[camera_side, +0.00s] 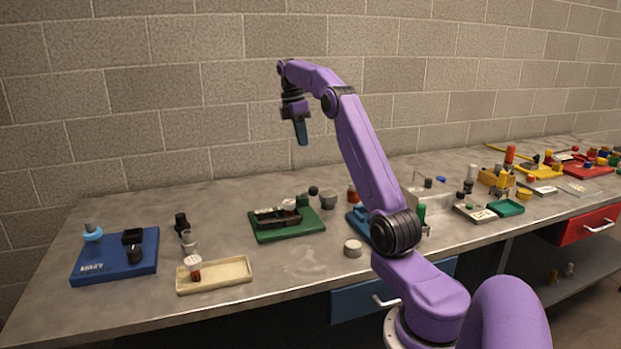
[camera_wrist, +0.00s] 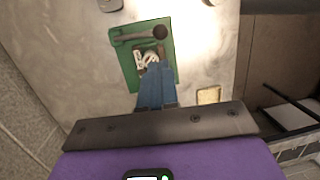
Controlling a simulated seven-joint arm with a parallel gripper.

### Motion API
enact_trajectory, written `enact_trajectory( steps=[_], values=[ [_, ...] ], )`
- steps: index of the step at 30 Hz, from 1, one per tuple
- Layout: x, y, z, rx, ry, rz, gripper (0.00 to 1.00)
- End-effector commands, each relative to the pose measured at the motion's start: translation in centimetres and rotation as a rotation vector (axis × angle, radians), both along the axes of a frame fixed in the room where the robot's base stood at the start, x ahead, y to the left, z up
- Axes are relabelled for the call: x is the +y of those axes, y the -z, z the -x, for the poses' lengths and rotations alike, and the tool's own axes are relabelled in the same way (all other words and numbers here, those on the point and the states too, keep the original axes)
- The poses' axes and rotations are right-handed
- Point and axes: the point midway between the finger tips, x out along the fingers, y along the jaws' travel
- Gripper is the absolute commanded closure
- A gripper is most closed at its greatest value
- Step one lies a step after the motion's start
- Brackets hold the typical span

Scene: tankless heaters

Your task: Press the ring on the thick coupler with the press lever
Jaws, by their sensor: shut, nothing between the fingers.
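My gripper (camera_side: 301,132) hangs high above the bench, its blue fingers pointing down and shut with nothing between them. In the wrist view the shut fingers (camera_wrist: 152,70) cover part of the green base (camera_wrist: 168,75) far below. The press lever (camera_wrist: 135,36) is a grey bar ending in a dark ball knob (camera_wrist: 160,31), lying across the top of that base. White pieces (camera_wrist: 146,56) sit on the base beside the fingertips; I cannot tell ring from coupler. In the side view the green base (camera_side: 262,236) stands mid-bench, and the dark knob (camera_side: 313,190) shows at its back.
A blue board (camera_side: 100,270) with several parts and a beige tray (camera_side: 228,282) are at left. More trays and parts crowd the right. The air around my gripper is clear.

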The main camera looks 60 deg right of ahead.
Motion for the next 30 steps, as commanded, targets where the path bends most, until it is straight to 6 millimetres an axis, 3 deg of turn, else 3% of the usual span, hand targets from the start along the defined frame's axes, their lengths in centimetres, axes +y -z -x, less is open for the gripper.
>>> enact_trajectory(
  steps=[11,24,30],
  values=[
    [-0.1,3.9,0.9,0.002,0.001,-0.002,1.00],
    [-0.4,10.5,2.2,0.003,0.001,-0.003,1.00],
    [-0.4,12.3,2.5,0.001,0.000,-0.001,1.00]
  ],
)
